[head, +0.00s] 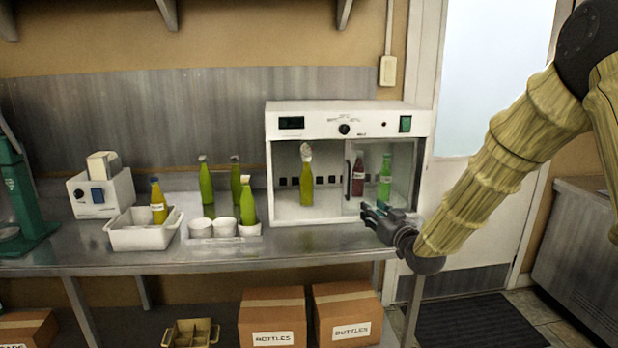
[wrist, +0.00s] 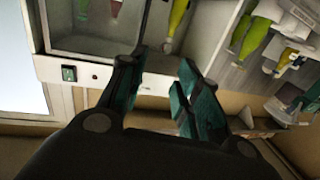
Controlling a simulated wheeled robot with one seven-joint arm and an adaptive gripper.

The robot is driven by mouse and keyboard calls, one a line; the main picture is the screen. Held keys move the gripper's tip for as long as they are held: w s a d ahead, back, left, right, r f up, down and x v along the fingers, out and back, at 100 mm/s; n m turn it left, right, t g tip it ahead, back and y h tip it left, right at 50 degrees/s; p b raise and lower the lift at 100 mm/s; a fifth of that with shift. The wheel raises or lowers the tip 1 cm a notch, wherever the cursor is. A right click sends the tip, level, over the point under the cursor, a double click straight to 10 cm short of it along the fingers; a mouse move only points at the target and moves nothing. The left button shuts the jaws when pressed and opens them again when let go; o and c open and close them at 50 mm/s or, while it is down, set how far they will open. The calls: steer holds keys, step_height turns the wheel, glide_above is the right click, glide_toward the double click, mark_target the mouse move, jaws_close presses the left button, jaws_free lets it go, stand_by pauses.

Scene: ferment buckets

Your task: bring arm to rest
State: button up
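My gripper (head: 385,218) is at the end of my arm, in front of the lower right of a white cabinet (head: 290,218) and above the front part of the steel bench. In the wrist view, the gripper (wrist: 158,85) has its dark green fingers spread apart with nothing between them. The cabinet appears upside down behind the fingers there, with its green switch (wrist: 69,73) to the left. My arm comes in from the upper right in the head view, bent down toward the bench.
The cabinet holds a yellow-green bottle (head: 307,185), a red bottle (head: 358,178) and a green bottle (head: 384,182). A door handle (head: 348,178) stands mid-front. A white tray (head: 140,238), cups (head: 200,228) and green bottles (head: 206,184) stand left on the bench (head: 310,240). Boxes (head: 272,318) sit below.

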steer(key=s+d+f+m+g+h, duration=0.1)
steer(key=s+f+g, duration=0.2)
steer(key=s+f, duration=0.65)
steer(key=s+f+m+g+h, duration=0.15)
steer(key=s+f, duration=0.25)
steer(key=f, duration=1)
steer(key=s+d+f+g+h, duration=0.1)
steer(key=s+f+g, duration=0.35)
steer(key=f, duration=0.75)
steer(key=s+d+f+g, duration=0.1)
steer(key=s+f, duration=0.4)
steer(key=s, duration=0.8)
steer(key=s+d+f+m+g+h, duration=0.1)
steer(key=s+f+g, duration=0.3)
steer(key=s, duration=0.9)
steer(key=s+f+g+h, duration=0.1)
steer(key=s+f+g, duration=0.2)
steer(key=s+f, duration=0.4)
steer(key=s, duration=0.6)
steer(key=shift+s+d, duration=0.3)
steer(key=shift+d, duration=0.1)
